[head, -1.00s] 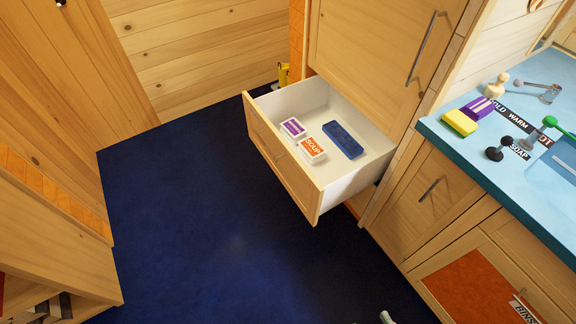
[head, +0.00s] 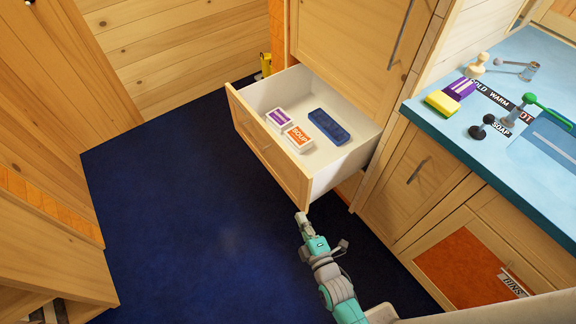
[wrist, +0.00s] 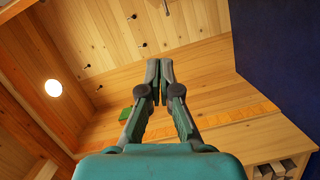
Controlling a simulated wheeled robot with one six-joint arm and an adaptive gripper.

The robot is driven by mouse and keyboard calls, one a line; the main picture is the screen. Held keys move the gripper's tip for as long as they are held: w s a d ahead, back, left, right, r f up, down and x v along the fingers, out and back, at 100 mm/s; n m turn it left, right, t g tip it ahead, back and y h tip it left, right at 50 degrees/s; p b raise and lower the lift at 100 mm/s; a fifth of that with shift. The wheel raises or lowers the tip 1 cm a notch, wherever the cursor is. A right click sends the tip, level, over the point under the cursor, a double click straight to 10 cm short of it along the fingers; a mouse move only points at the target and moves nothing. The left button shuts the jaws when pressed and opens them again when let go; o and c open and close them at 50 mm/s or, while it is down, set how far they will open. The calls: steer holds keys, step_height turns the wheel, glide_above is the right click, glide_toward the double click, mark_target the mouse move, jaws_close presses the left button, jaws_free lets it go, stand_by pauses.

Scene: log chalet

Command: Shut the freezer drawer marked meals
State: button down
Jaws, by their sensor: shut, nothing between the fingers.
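The freezer drawer (head: 262,158) stands pulled open below a tall wooden cabinet door in the head view. It has a wooden front and white inner walls. Inside lie a purple-and-white box (head: 279,118), an orange-and-white box marked SOUP (head: 298,138) and a blue block (head: 329,126). I cannot read a "meals" label on its front. My gripper (head: 301,217) is in front of the drawer's near right corner, low in the picture. In the wrist view my gripper (wrist: 159,64) is shut and empty, with wooden walls beyond it. Whether it touches the drawer front I cannot tell.
A blue counter (head: 440,138) with a yellow sponge (head: 442,103), labels and a green tap (head: 540,104) stands at the right. A closed drawer and a BINS front (head: 462,258) are below it. Wooden furniture (head: 50,250) is at the left. The dark blue floor (head: 190,200) between is clear.

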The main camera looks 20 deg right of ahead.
mark_target(289, 166)
steer(key=shift+w+d+f+n+t, duration=0.1)
steer(key=shift+w+d+n, duration=0.45)
steer(key=shift+w, duration=2.75)
steer(key=shift+w+d+n+t, duration=0.1)
steer(key=shift+w+d+n, duration=0.45)
steer(key=shift+w, duration=2.8)
steer(key=shift+w+d+f+n+t, duration=0.1)
steer(key=shift+w+d+n, duration=0.45)
steer(key=shift+w, duration=2.75)
steer(key=shift+d, duration=0.15)
